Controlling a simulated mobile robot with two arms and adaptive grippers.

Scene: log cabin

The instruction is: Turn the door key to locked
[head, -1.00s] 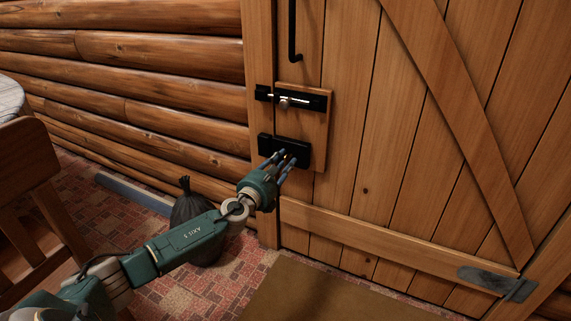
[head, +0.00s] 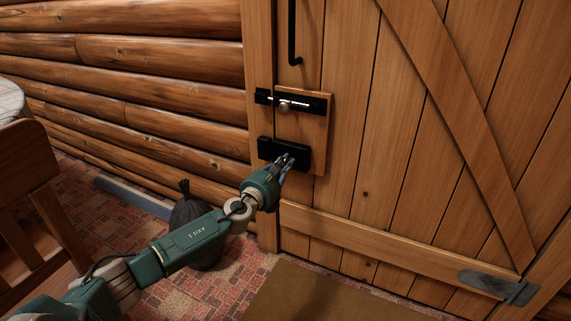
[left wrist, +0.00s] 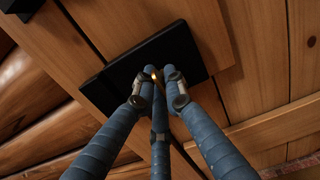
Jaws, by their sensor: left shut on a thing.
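The black lock box (head: 291,154) is mounted on the wooden door below a sliding bolt. It also fills the middle of the left wrist view (left wrist: 115,78). A small brass-coloured key (left wrist: 155,76) shows between my fingers at the lock face; most of it is hidden by them. My left gripper (head: 287,160) is at the front of the lock box, shut on the key. Its fingers also show in the left wrist view (left wrist: 158,88), close around the key. How far the key is turned cannot be told. My right gripper is not in view.
The black sliding bolt (head: 290,103) sits just above the lock. A black door handle (head: 293,40) hangs higher up. A dark bag (head: 185,215) stands on the floor by the log wall, and a wooden chair (head: 40,190) is at the left. A brown mat (head: 320,296) lies before the door.

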